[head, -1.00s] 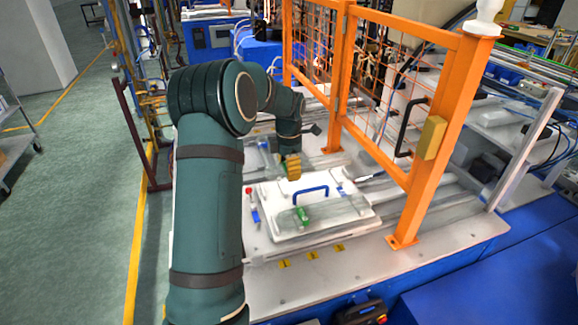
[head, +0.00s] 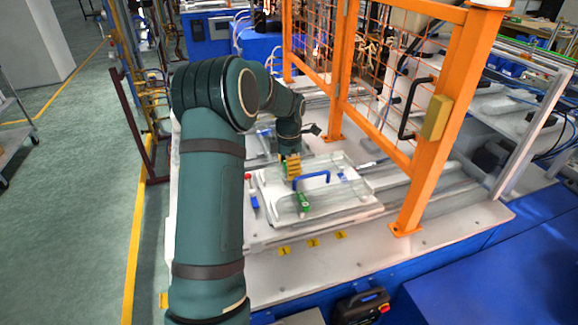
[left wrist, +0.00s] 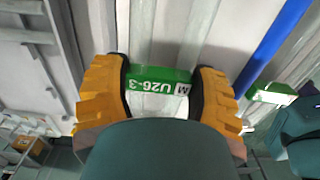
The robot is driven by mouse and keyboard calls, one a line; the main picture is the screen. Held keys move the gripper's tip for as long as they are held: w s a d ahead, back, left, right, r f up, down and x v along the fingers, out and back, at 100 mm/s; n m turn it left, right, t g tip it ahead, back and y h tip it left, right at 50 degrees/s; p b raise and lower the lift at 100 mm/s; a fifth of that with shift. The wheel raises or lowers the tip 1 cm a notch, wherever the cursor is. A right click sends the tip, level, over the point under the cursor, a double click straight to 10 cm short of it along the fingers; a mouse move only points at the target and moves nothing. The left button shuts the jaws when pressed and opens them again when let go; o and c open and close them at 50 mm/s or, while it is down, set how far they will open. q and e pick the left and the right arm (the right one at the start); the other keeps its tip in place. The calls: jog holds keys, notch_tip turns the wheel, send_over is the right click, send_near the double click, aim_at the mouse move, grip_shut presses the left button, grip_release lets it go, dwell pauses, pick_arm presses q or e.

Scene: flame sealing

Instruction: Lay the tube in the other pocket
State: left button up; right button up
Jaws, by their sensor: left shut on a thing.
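My left gripper (head: 291,167) has yellow fingers and is over the back left part of a white tray (head: 372,206). In the left wrist view its fingers (left wrist: 160,92) are shut on a tube (left wrist: 160,78) with a green label reading U26-3. The fingers hide the tube's ends, and I cannot tell whether it touches the tray. A second green-marked tube (head: 303,203) lies in the tray's front left part. A green label (left wrist: 270,93) also shows at the right in the left wrist view. My right gripper is not in view.
A blue handle (head: 311,178) stands across the tray's middle, close to the right of my left gripper. A blue item with a red top (head: 253,202) is left of the tray. An orange mesh gate (head: 420,180) rises at the right. The bench front (head: 330,262) is mostly clear.

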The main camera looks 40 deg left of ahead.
pick_arm(q)
jog(key=shift+s+f, duration=0.1)
jog(key=shift+f, duration=0.2)
dwell(0.6)
jog(key=o, duration=1.1)
jog(key=shift+o, duration=0.9)
jog(key=shift+a+f, duration=0.1)
notch_tip(320, 180, up, 12)
